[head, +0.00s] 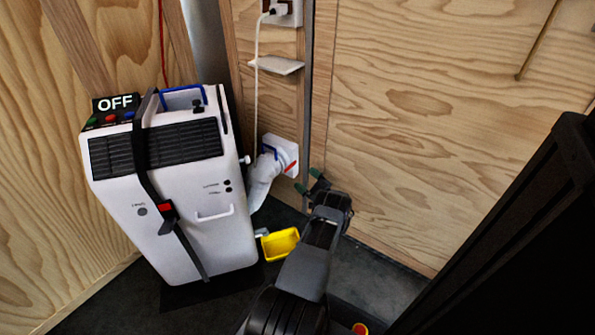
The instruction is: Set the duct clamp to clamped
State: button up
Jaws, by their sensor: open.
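A white duct (262,182) runs from beside the white machine up to a square white wall port (282,147). My gripper (308,181) is open, with green-tipped fingers, just right of and below the red lever. It looks empty and apart from the lever, though depth is hard to judge.
The white machine (185,200) with an OFF display (115,103) and a black strap stands at left. A yellow bin (280,243) is on the dark floor. A white cord (256,90) hangs from the wall outlet (283,10) past a small shelf (277,65). A dark frame (510,240) fills the right.

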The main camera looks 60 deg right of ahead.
jog(key=v, duration=0.6)
jog(key=shift+s+p, duration=0.3)
jog(key=shift+s, duration=0.05)
jog(key=shift+f, duration=0.1)
